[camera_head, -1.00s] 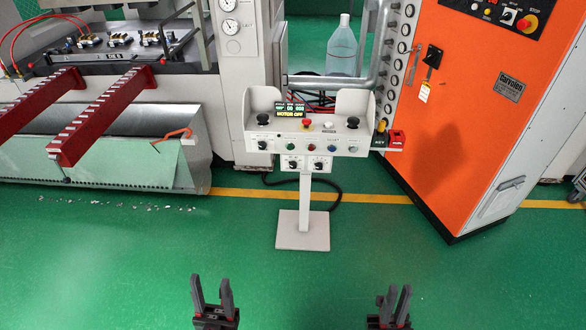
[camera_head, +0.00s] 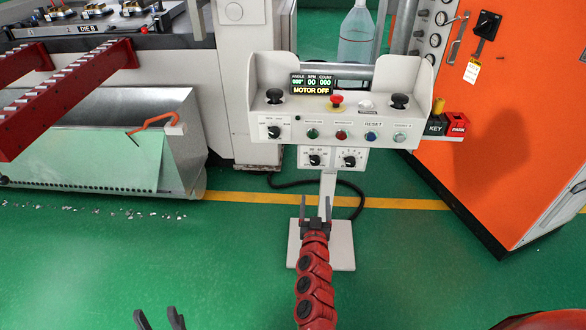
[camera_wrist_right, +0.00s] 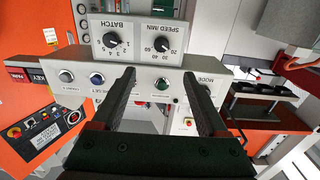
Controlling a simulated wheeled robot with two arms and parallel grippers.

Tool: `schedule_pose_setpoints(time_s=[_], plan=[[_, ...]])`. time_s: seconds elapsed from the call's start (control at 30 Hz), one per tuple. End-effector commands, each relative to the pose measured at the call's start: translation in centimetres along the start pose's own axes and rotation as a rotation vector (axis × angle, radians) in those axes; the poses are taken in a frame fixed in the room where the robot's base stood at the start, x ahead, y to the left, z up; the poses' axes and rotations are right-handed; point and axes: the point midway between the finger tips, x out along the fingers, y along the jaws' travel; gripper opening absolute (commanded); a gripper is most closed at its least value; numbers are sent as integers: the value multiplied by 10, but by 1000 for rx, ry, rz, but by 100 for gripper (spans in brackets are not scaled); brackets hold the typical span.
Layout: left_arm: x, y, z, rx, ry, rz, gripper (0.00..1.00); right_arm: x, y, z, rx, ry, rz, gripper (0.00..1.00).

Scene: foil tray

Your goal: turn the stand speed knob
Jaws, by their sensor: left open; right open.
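The stand speed knob (camera_head: 315,160) is a black dial on the left small white plate under the control stand's panel (camera_head: 262,118). In the right wrist view, the picture is upside down and the speed knob (camera_wrist_right: 163,45) sits under a SPEED/MIN label. My right gripper (camera_head: 316,203) is open and empty, below the knob plates in the head view and in front of the post. In the right wrist view its fingers (camera_wrist_right: 160,82) are apart, with the knob beyond their tips. My left gripper (camera_head: 160,316) is open and empty at the bottom edge.
A batch knob (camera_head: 349,161) is close beside the speed knob. Above are several buttons, a red emergency stop (camera_head: 336,101), black knobs and a display (camera_head: 312,84) reading MOTOR OFF. An orange cabinet (camera_head: 530,120) stands right. Green floor (camera_head: 230,270) is open in front.

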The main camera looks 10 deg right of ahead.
Motion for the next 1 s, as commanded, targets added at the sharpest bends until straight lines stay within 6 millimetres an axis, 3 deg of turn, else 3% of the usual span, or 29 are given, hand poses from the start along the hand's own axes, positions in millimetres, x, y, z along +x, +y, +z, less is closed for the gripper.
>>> schedule_pose_setpoints(time_s=[0.17,0.5,1.0], plan=[[-2,0,0,0,0,0,50,14,-4,2,0,-8,-10,77],[-8,0,1,0,0,0,50,69,-3,0,-1,-2,-9,77],[-28,1,5,0,0,0,50,134,-4,3,-2,-3,-11,77]])
